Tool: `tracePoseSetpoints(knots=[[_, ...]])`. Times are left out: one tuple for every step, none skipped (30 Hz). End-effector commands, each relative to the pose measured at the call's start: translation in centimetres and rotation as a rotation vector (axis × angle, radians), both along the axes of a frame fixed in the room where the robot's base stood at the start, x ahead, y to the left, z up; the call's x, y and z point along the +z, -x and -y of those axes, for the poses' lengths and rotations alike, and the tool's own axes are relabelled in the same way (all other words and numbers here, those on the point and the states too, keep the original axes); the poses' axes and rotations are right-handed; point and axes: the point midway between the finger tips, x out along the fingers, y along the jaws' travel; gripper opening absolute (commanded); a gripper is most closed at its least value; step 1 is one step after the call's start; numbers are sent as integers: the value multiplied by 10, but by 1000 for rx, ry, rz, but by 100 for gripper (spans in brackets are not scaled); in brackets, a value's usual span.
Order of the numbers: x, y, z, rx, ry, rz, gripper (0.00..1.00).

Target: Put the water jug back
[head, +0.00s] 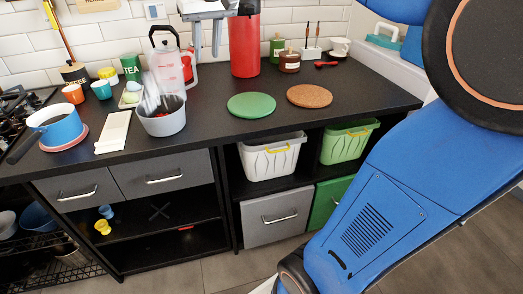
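A clear jug (166,70) stands at the back left of the black counter, behind the grey pot (162,121). A black handle loop (160,34) shows at its top; I cannot tell for sure whether it belongs to the jug or to the red item partly hidden behind. Pale blurred streaks (152,93) show between the jug and the pot, which has something red in it. My gripper (206,50) is at the top of the head view, right of the jug and apart from it in the picture. Its two fingers point down, spread, with nothing visible between them.
A green round mat (251,105) and a cork mat (309,96) lie bare on the counter. A tall red canister (245,44) stands behind them. A blue pan (58,127) and white board (114,131) are at left. The counter's front right is clear.

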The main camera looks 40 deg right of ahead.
Motion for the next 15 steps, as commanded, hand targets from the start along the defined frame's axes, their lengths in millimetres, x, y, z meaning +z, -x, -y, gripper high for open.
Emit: tracePoseSetpoints(knots=[[-12, 23, 0, 5, 0, 0, 28], [-19, 34, 0, 9, 1, 2, 28], [-29, 49, 0, 16, 1, 1, 28], [-37, 60, 0, 20, 2, 2, 28], [-45, 71, 0, 24, 2, 3, 28], [-57, 86, -1, 28, 3, 3, 28], [-65, 97, -1, 33, 2, 3, 28], [-74, 108, -1, 36, 3, 4, 28], [-87, 123, -1, 41, 4, 3, 28], [-96, 134, -1, 45, 4, 5, 28], [-106, 145, -1, 49, 4, 5, 28], [-119, 159, -1, 54, 5, 5, 28], [-130, 170, -2, 58, 6, 6, 28], [-140, 180, -2, 61, 6, 7, 28], [-153, 194, -2, 66, 7, 7, 28]])
